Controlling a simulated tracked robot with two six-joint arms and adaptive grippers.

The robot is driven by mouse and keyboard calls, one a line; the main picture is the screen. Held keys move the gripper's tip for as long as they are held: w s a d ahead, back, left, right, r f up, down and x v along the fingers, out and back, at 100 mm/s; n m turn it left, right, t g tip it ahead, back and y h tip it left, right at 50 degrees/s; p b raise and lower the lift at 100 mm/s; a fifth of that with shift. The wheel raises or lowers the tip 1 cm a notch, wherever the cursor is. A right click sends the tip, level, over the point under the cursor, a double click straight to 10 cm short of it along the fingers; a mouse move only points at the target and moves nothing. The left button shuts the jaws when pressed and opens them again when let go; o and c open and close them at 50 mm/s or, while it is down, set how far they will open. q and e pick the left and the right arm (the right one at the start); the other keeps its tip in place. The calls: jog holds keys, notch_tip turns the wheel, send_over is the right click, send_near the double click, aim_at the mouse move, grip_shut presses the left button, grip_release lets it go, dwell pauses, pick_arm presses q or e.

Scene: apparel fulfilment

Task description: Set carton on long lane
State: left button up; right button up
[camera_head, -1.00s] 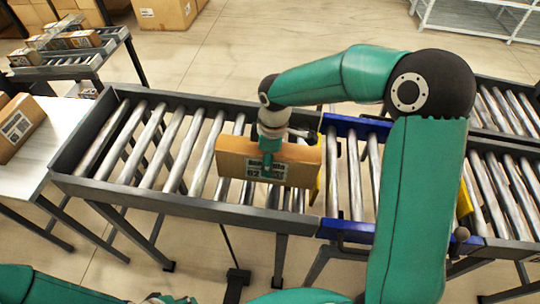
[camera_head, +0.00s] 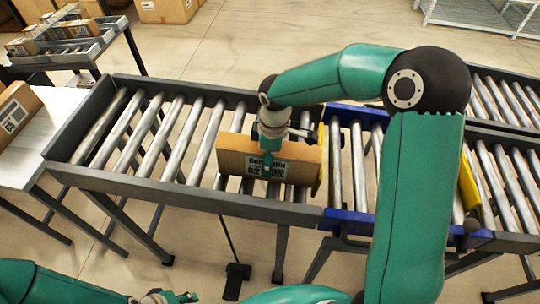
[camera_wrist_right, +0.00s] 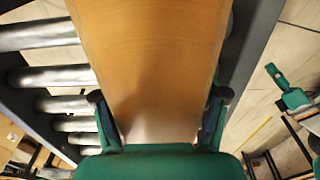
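A brown carton (camera_head: 240,160) with a white printed label stands on edge over the left roller lane (camera_head: 147,190), near that lane's right end. My right gripper (camera_head: 272,158) reaches down onto it from above and is shut on it. In the right wrist view the carton (camera_wrist_right: 150,60) fills the space between the two fingers of my right gripper (camera_wrist_right: 160,118). I cannot tell whether its lower edge touches the rollers. My left gripper (camera_head: 170,298) is at the bottom edge of the head view, partly cut off and away from the carton; its fingers are unclear.
A blue-framed roller section (camera_head: 345,222) with yellow parts adjoins the lane on the right, and more roller lanes (camera_head: 510,190) lie beyond. A white table (camera_head: 45,150) at left bears another labelled carton (camera_head: 14,115). The left lane's rollers are bare left of the held carton.

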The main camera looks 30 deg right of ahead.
jog(key=shift+o, duration=1.1)
jog(key=shift+r, duration=0.2)
jog(key=r, duration=1.1)
jog(key=shift+s+d+r, duration=0.2)
jog(key=shift+d+r, duration=0.05)
jog(key=shift+d, duration=0.1)
